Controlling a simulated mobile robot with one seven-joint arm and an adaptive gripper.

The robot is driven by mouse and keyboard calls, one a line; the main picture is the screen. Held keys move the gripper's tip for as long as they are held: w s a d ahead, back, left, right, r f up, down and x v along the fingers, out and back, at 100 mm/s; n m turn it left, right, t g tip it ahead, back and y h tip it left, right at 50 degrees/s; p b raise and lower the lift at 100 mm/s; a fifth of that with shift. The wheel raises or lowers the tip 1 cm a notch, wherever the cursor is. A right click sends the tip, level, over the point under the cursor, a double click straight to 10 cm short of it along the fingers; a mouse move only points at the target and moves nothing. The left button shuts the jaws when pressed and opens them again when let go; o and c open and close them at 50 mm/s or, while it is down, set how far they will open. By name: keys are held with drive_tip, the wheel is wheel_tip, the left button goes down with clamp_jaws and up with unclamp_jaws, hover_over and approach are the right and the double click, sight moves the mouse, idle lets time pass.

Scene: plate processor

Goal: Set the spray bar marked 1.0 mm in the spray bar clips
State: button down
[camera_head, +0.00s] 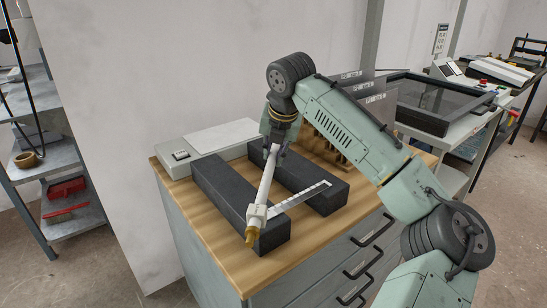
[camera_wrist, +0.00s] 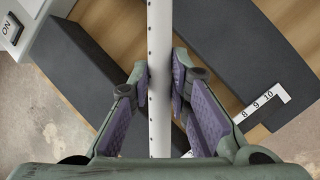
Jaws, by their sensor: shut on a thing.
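My gripper (camera_head: 274,147) is shut on a pale, tube-like spray bar (camera_head: 265,188). The bar slants across two dark blocks, with a brass-coloured tip and a white fitting at its near end. I cannot tell whether it touches the blocks. In the wrist view the bar (camera_wrist: 160,120) runs between the purple-padded fingers (camera_wrist: 160,80) and shows a row of small holes. No 1.0 mm mark is readable on it. I cannot make out the spray bar clips.
The dark blocks (camera_head: 225,192) lie on a wooden-topped drawer cabinet (camera_head: 180,195). A grey box with a switch (camera_head: 180,157) and a wooden rack (camera_head: 325,140) stand behind. A machine with a dark framed top (camera_head: 440,100) stands right.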

sight(275, 153)
drive_tip(key=shift+w, duration=0.35)
drive_tip(key=x, duration=0.1)
drive_tip(key=p+x, duration=0.1)
drive_tip(key=shift+d+f, duration=0.1)
drive_tip(key=shift+f, duration=0.8)
drive_tip(key=shift+f, duration=0.1)
drive_tip(key=shift+f, duration=0.15)
drive_tip(key=c, duration=1.5)
unclamp_jaws()
